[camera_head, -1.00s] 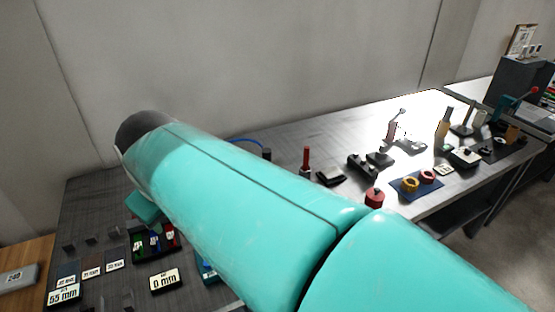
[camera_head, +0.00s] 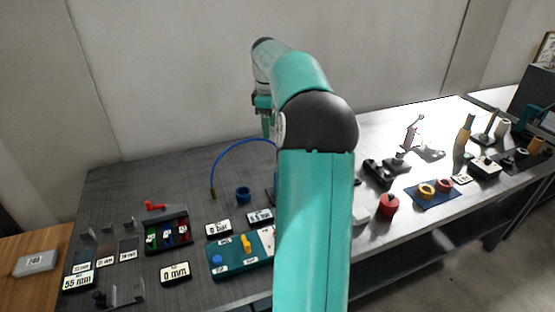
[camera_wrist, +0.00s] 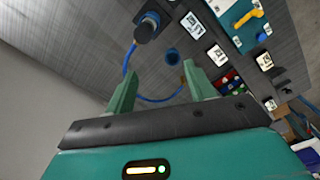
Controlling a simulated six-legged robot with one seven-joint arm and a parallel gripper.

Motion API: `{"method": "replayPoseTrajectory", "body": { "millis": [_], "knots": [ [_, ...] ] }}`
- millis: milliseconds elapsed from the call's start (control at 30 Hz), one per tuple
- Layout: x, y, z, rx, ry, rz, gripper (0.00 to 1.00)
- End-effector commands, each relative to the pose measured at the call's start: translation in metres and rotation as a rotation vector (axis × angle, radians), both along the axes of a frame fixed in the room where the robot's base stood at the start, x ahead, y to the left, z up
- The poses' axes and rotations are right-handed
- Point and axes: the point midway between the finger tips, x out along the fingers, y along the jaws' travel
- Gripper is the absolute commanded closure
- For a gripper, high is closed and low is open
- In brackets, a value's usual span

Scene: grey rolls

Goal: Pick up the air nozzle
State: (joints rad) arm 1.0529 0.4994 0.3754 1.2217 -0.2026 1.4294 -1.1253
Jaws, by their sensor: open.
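A thin blue hose (camera_head: 224,153) arches over the table and ends in a small brass-coloured tip (camera_head: 212,192), which looks like the air nozzle. In the wrist view the hose (camera_wrist: 126,62) curves down from a dark fitting with a blue collar (camera_wrist: 147,28) and passes behind my finger zone; its brass tip (camera_wrist: 183,84) shows beside the right finger. My gripper (camera_wrist: 157,82) is open, with nothing seen held between its two green fingers. In the head view my gripper (camera_head: 266,122) hangs above the back of the table, partly hidden by my arm.
A blue cup (camera_head: 243,194) stands right of the tip. A teal panel (camera_head: 240,258) with a yellow lever, a tray of coloured parts (camera_head: 168,235) and label plates lie in front. Red and yellow pieces stand further right. Table left of the hose looks clear.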

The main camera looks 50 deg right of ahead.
Motion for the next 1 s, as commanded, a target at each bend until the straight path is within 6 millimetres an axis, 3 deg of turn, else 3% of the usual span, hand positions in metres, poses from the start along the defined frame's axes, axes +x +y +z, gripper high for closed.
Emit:
{"method": "replayPoseTrajectory", "body": {
  "millis": [33,100,200,600,1000],
  "knots": [
    [-0.006,-0.017,-0.006,0.013,0.000,0.000,0.46],
    [-0.013,-0.030,-0.011,0.026,0.001,0.007,0.46],
    [-0.017,-0.039,-0.017,0.034,0.002,0.013,0.46],
    [-0.016,-0.038,-0.085,0.036,0.004,0.017,0.46],
    [-0.015,-0.037,-0.123,0.036,0.003,0.017,0.46]
  ]
}}
